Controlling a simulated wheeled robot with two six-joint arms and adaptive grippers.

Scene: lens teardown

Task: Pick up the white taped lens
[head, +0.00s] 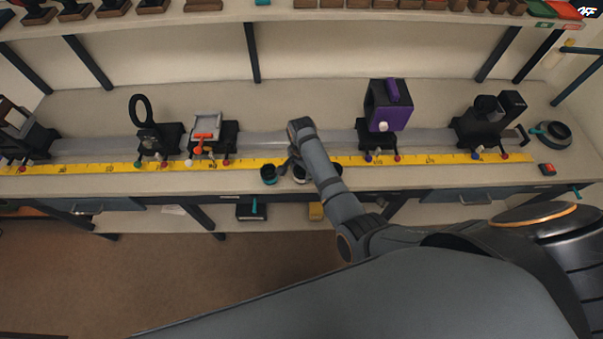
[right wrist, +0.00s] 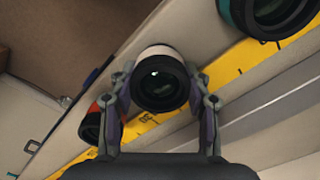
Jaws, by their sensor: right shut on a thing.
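The white taped lens (right wrist: 158,80) has a pale band around a black barrel with dark glass facing the camera. In the right wrist view it sits between the two fingers of my right gripper (right wrist: 162,95), which is shut on it. In the head view the lens (head: 299,174) shows low beside my right gripper (head: 293,160), at the front edge of the bench and partly covered by my arm. I cannot tell whether it touches the bench. My left gripper is not in view.
A teal-banded lens (head: 268,175) stands just left of the white one. A red-banded lens (right wrist: 98,122) is close to one finger in the right wrist view. A yellow ruler (head: 110,165) and a rail with mounts, including a purple one (head: 388,112), lie behind.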

